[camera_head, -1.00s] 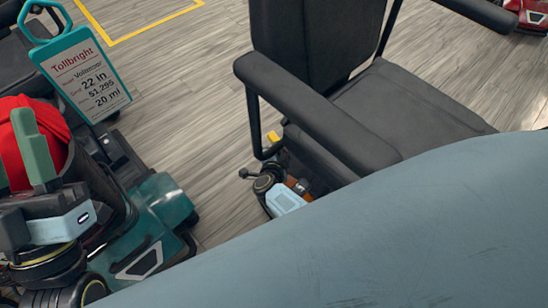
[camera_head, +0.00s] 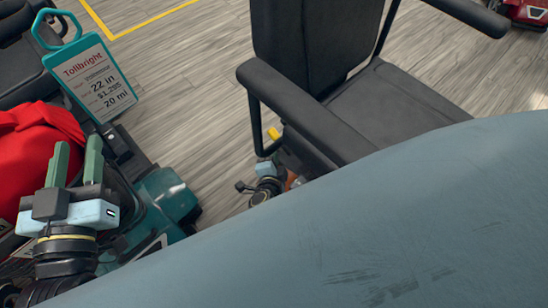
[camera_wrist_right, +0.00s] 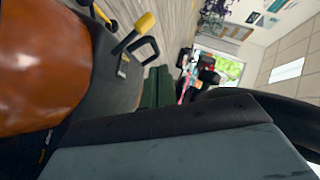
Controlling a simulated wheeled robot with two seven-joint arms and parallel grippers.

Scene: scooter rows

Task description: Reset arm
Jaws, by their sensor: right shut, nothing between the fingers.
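My left gripper (camera_head: 78,146) is at the lower left of the head view, fingers pointing up. Its two green fingers stand apart with nothing between them. A red cloth-like thing (camera_head: 35,145) lies behind it. My right gripper (camera_wrist_right: 157,72) shows in the right wrist view, with its green fingers close together and empty. In the head view, part of the right wrist (camera_head: 266,183) shows beside the black scooter seat; its fingers cannot be made out there. A large blue-grey surface fills the lower right and hides what lies beneath.
A black scooter seat with armrests (camera_head: 300,110) stands in the middle. A teal scooter (camera_head: 165,195) with a Tollbright price sign (camera_head: 90,80) is at the left. A red scooter (camera_head: 528,12) is at the top right. Bare wood floor (camera_head: 190,80) lies between the left scooter and the seat.

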